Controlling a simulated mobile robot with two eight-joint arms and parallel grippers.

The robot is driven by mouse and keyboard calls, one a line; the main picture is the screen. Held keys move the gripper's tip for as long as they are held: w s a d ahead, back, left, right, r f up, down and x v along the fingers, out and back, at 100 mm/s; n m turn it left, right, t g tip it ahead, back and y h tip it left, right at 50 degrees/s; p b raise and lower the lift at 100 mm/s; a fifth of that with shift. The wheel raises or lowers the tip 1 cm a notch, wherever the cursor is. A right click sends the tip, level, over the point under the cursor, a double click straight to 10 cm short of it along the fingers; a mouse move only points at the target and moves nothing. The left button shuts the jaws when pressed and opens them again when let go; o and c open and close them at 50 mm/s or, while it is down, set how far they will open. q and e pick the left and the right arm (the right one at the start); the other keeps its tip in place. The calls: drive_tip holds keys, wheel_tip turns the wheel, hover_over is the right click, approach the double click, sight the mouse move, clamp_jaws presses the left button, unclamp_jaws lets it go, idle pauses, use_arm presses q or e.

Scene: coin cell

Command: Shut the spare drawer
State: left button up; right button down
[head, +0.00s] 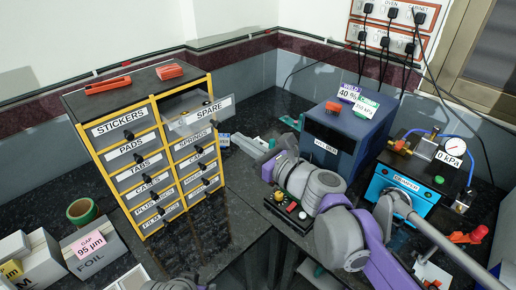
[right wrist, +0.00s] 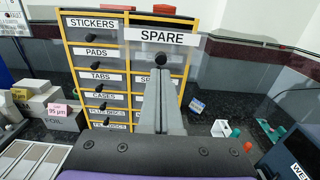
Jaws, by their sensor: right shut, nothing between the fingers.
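The spare drawer (head: 209,109) is the top right drawer of the yellow-framed cabinet. It is pulled out, its front standing well forward of the drawers below. In the right wrist view its white SPARE label (right wrist: 162,37) and dark round knob (right wrist: 160,60) face me. My right gripper (head: 238,140) is shut and empty, in front of the cabinet's right column. In the right wrist view its closed fingertips (right wrist: 160,72) point at the drawer front, just below the knob. I cannot tell whether they touch it. My left gripper is not in view.
The other labelled drawers, such as STICKERS (head: 121,123), look shut. A green tape roll (head: 82,211) and boxes lie at left.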

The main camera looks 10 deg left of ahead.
sight(219, 126)
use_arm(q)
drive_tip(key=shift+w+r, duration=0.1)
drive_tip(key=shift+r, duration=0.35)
use_arm(e)
drive_tip(key=x, duration=0.5)
drive_tip(key=shift+w+a, duration=0.2)
drive_tip(key=p+x, duration=0.1)
drive_tip(key=x, duration=1.1)
drive_tip(key=shift+w+a, duration=0.1)
drive_tip(key=shift+r, duration=0.15)
use_arm(q)
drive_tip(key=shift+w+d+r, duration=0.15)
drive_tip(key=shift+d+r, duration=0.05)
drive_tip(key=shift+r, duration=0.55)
drive_tip(key=shift+p, duration=0.3)
